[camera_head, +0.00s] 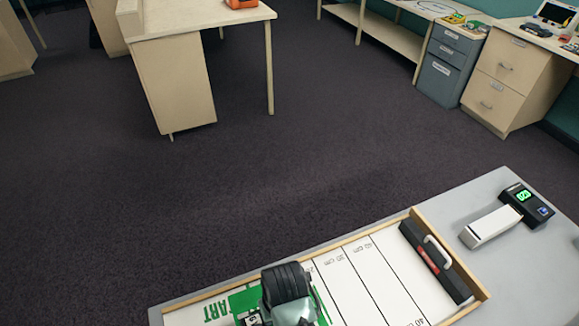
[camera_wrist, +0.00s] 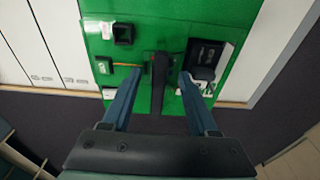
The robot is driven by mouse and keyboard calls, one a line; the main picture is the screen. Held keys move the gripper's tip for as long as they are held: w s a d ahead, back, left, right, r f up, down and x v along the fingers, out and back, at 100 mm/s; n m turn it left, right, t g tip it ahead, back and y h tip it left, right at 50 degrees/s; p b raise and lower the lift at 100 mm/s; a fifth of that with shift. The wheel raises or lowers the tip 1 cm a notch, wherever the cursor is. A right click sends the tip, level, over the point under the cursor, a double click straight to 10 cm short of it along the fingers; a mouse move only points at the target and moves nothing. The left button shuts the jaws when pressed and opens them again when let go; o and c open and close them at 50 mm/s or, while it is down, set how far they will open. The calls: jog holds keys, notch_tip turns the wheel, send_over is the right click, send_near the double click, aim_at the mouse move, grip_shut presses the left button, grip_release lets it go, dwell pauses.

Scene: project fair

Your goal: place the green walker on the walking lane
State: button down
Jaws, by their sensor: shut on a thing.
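The walking lane (camera_head: 357,285) is a white board with a wooden rim, distance lines and a green start patch, at the bottom of the head view. It also shows in the wrist view (camera_wrist: 47,45). My gripper (camera_head: 287,312) is low over the green patch. In the wrist view its blue-grey fingers (camera_wrist: 159,84) close in around a dark upright part of the walker (camera_wrist: 158,95). Dark blocks and a thin rod of the walker show against the green on both sides. In the head view my gripper hides most of the walker. I cannot tell whether it touches the lane.
A black box with a white handle (camera_head: 436,262) lies across the lane's right end. A white block (camera_head: 490,227) and a black device with a green display (camera_head: 526,204) lie on the grey table (camera_head: 484,192) to the right. Desks and drawers stand across the dark floor.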

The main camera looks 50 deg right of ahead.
jog(key=shift+w+f, duration=0.1)
jog(key=shift+f, duration=2.4)
jog(key=shift+f, duration=0.2)
jog(key=shift+c, duration=0.8)
grip_release()
jog(key=r, duration=0.4)
jog(key=s+r, duration=0.1)
jog(key=r, duration=0.7)
jog(key=shift+s+a+r, duration=0.15)
jog(key=shift+s+a, duration=0.05)
jog(key=shift+a, duration=0.2)
